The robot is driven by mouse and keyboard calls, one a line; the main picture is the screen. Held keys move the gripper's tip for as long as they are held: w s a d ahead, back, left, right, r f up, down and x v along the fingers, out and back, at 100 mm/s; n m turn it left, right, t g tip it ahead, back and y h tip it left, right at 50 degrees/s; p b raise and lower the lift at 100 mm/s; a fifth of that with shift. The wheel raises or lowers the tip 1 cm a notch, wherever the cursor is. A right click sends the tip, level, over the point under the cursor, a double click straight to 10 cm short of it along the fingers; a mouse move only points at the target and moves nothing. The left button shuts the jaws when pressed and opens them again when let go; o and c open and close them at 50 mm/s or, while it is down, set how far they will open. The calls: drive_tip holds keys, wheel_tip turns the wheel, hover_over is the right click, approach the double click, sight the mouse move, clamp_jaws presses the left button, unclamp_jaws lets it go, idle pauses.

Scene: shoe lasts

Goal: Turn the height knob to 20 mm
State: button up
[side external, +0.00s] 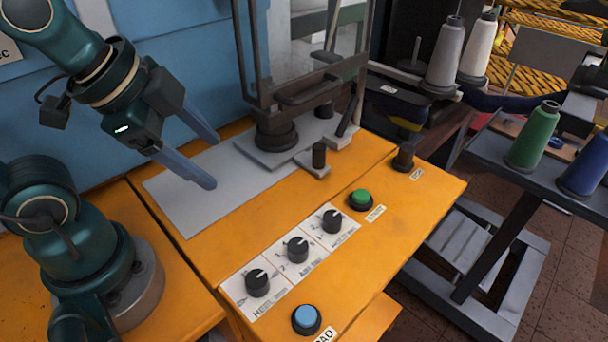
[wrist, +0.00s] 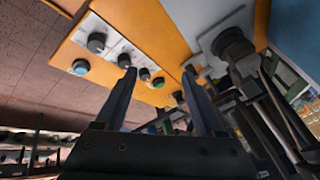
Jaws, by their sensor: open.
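The height knob (side external: 257,282) is a black dial with a white pointer line, on a white scale plate at the near left end of a row of three knobs. Its label reads like "HEIGHT", but the scale numbers are too small to read. In the wrist view a dark knob (wrist: 97,42) at the end of the row appears to be the same one. My gripper (side external: 212,160) is open and empty, with two long fingers above the grey plate, behind and to the left of the knobs. In the wrist view its fingertips (wrist: 159,72) are spread wide.
Two more knobs (side external: 297,249) (side external: 332,221) stand beside the height knob. A blue button (side external: 306,319) and a green button (side external: 361,199) sit near the row. A dark metal frame (side external: 275,95) rises at the back. Thread cones (side external: 534,135) stand on a right-hand table.

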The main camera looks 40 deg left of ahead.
drive_tip(key=w+d+f+m+g, duration=0.2)
drive_tip(key=d+f+m, duration=0.15)
drive_tip(key=m, duration=0.95)
drive_tip(key=m+g, duration=0.3)
drive_tip(key=m, duration=0.5)
hover_over(256, 278)
drive_tip(key=f, duration=0.6)
drive_tip(key=shift+w+f, duration=0.15)
drive_tip(key=shift+w, duration=0.1)
drive_tip(key=shift+s+f+g, duration=0.3)
drive_tip(key=shift+f, duration=2.45)
clamp_jaws()
